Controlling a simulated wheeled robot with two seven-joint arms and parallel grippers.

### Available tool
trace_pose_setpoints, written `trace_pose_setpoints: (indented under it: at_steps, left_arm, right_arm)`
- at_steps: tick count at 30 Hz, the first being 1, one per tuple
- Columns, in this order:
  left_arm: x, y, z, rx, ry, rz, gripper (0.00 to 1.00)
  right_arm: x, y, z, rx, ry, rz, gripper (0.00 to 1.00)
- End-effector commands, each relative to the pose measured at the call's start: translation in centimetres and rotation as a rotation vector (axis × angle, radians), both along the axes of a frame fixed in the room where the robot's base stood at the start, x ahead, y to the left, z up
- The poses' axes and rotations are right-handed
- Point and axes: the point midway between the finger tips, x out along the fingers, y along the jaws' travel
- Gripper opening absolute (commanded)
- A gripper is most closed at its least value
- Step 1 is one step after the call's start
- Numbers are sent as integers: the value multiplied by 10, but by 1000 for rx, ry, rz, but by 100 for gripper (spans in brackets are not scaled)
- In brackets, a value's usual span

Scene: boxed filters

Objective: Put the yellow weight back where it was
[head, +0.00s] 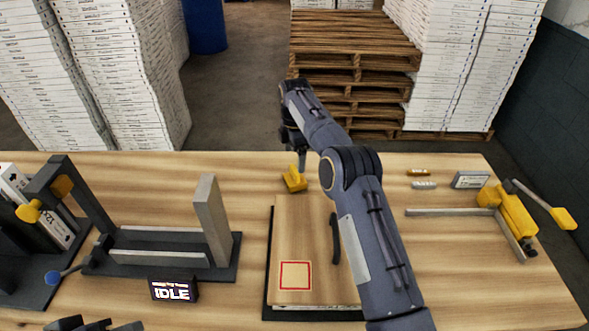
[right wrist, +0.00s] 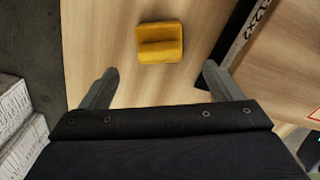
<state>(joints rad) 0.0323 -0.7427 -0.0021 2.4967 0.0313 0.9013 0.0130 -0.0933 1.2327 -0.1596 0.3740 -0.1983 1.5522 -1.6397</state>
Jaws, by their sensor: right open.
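The yellow weight (head: 295,180) is a small block with a raised grip, standing on the bare table just beyond the far end of a wooden board. My right gripper (head: 301,165) is over the weight, and my right arm reaches across the board. In the right wrist view the fingers of my right gripper (right wrist: 158,85) are spread wide. The weight (right wrist: 160,43) shows ahead of them, with nothing between the fingertips. The wooden board (head: 300,225) has an empty red-outlined square near its front end. My left gripper is not clearly visible.
A dark fixture with an upright grey plate (head: 211,220) stands left, behind an IDLE display (head: 173,290). A yellow clamp (head: 515,215), a small labelled box (head: 470,180) and two small cylinders lie right. A dark handle (head: 335,238) stands on the board's right side.

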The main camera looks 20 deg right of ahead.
Motion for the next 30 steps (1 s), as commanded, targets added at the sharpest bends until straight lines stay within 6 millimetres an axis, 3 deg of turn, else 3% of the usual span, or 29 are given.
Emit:
trace_pose_setpoints:
  at_steps: [4,14,17,23,30]
  left_arm:
    - [0,0,4,0,0,0,36]
    - [0,0,5,0,0,0,36]
    - [0,0,5,0,0,0,36]
    - [0,0,5,0,-1,0,36]
    - [0,0,5,0,0,0,36]
  right_arm:
    - [0,0,24,0,-2,0,85]
    - [-1,-3,40,3,-3,-15,85]
    - [-7,-13,57,20,-17,-80,85]
    - [-45,-46,118,105,-63,-350,85]
    - [-127,-71,176,238,-102,-704,85]
